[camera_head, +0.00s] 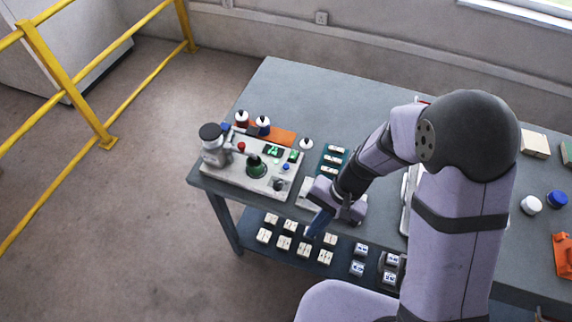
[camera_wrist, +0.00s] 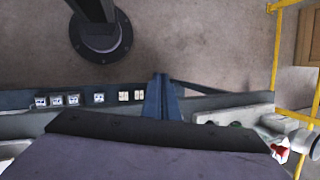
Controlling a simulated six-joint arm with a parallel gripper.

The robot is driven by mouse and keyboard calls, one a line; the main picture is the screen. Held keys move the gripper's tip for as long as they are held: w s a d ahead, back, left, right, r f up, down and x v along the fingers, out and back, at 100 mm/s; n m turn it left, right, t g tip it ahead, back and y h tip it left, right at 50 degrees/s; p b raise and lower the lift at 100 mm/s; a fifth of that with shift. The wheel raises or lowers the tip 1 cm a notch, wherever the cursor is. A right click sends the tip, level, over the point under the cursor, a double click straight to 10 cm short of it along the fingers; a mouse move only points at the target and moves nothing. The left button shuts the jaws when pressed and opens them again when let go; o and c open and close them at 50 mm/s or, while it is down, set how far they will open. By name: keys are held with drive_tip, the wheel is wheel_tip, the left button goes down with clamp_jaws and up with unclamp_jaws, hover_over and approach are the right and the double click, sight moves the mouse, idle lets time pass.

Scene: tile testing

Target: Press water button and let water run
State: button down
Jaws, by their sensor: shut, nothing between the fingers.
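The white test machine (camera_head: 236,172) sits at the left end of the table, with a grey motor-like unit on its left and a round green part (camera_head: 257,167) in the middle. A small blue button (camera_head: 286,167) and a dark knob (camera_head: 278,185) are on its right side; no label is readable. A red knob (camera_head: 241,147) is near the grey unit. My gripper (camera_head: 318,223) is shut and empty, to the right of the machine at the table's front edge, apart from the buttons. Its blue fingers (camera_wrist: 160,99) also show in the wrist view. No running water is visible.
The grey table (camera_head: 300,95) has clear room at the back. Bottles, an orange mat (camera_head: 280,136) and green-topped tiles (camera_head: 332,158) lie behind and beside the machine. A yellow railing (camera_head: 62,62) stands left.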

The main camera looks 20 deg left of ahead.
drive_tip(key=w+a+r+m+t+y, duration=0.1)
drive_tip(key=w+a+m+t+y, duration=0.2)
drive_tip(key=w+a, duration=0.5)
wheel_tip(320, 180, up, 6)
drive_tip(key=m+t+y, duration=0.3)
drive_tip(key=m, duration=0.5)
hover_over(286, 167)
drive_tip(key=d, duration=0.1)
drive_tip(key=shift+d+r, duration=0.1)
wheel_tip(286, 167, down, 7)
drive_tip(key=b, duration=0.4)
drive_tip(key=shift+b, duration=0.3)
drive_tip(key=shift+f+b, duration=0.95)
drive_tip(key=shift+b, duration=0.2)
drive_tip(key=shift+f+b, duration=0.15)
drive_tip(key=shift+b, duration=0.15)
drive_tip(key=shift+f+b, duration=0.25)
drive_tip(key=shift+b, duration=0.15)
